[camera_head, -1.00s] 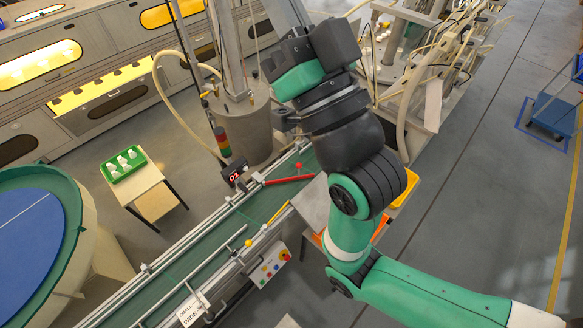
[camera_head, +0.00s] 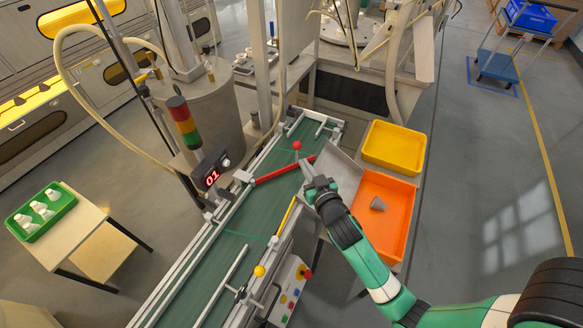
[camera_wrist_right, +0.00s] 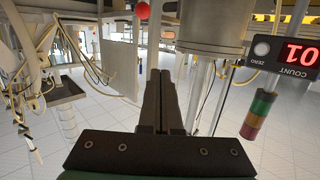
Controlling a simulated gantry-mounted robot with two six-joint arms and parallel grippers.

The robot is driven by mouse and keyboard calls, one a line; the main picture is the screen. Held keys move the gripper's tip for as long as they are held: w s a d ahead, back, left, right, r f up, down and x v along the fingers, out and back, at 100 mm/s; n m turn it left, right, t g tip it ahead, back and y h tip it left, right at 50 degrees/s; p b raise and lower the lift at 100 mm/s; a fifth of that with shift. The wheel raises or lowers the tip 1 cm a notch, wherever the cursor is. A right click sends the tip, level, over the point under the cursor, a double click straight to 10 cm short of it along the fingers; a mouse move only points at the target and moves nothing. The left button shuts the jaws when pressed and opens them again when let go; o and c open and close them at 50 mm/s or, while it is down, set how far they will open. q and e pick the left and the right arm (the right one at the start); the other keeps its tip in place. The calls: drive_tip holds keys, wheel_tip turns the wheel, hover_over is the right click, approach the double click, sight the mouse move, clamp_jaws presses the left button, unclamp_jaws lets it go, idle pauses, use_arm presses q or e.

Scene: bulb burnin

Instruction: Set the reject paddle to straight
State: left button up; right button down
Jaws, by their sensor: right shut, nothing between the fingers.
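The reject paddle (camera_head: 275,175) is a red bar lying diagonally across the green conveyor belt (camera_head: 225,255). A red ball knob (camera_head: 297,145) stands up near its far right end. The ball also shows at the top of the right wrist view (camera_wrist_right: 142,10). My right gripper (camera_head: 306,163) is shut and empty, its fingertips close to the paddle's knob end. I cannot tell whether they touch it. In the right wrist view its fingers (camera_wrist_right: 160,75) are together, and the ball is beyond them, slightly left. My left gripper is not in view.
A counter (camera_head: 211,177) reading 01 and a stack light (camera_head: 182,122) stand left of the belt. A grey chute (camera_head: 340,172), an orange bin (camera_head: 398,186) holding a grey piece, and a yellow bin (camera_head: 394,146) are on the right. A control box (camera_head: 290,290) is nearer.

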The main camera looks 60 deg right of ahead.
sight(299, 148)
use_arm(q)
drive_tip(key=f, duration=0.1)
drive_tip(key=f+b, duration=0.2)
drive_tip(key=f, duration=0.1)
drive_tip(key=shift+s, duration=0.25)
use_arm(e)
drive_tip(key=s+d+f, duration=0.1)
drive_tip(key=s+f, duration=0.2)
drive_tip(key=f, duration=0.3)
drive_tip(key=shift+d+g, duration=0.35)
drive_tip(key=shift+g, duration=0.05)
drive_tip(key=b+x, duration=0.4)
drive_tip(key=x, duration=0.8)
drive_tip(key=shift+w+d+f, duration=0.1)
drive_tip(key=shift+w+d, duration=0.05)
drive_tip(key=shift+d, duration=0.2)
drive_tip(key=shift+w+d+b, duration=0.3)
drive_tip(key=shift+w+d, duration=0.1)
drive_tip(key=shift+w, duration=0.1)
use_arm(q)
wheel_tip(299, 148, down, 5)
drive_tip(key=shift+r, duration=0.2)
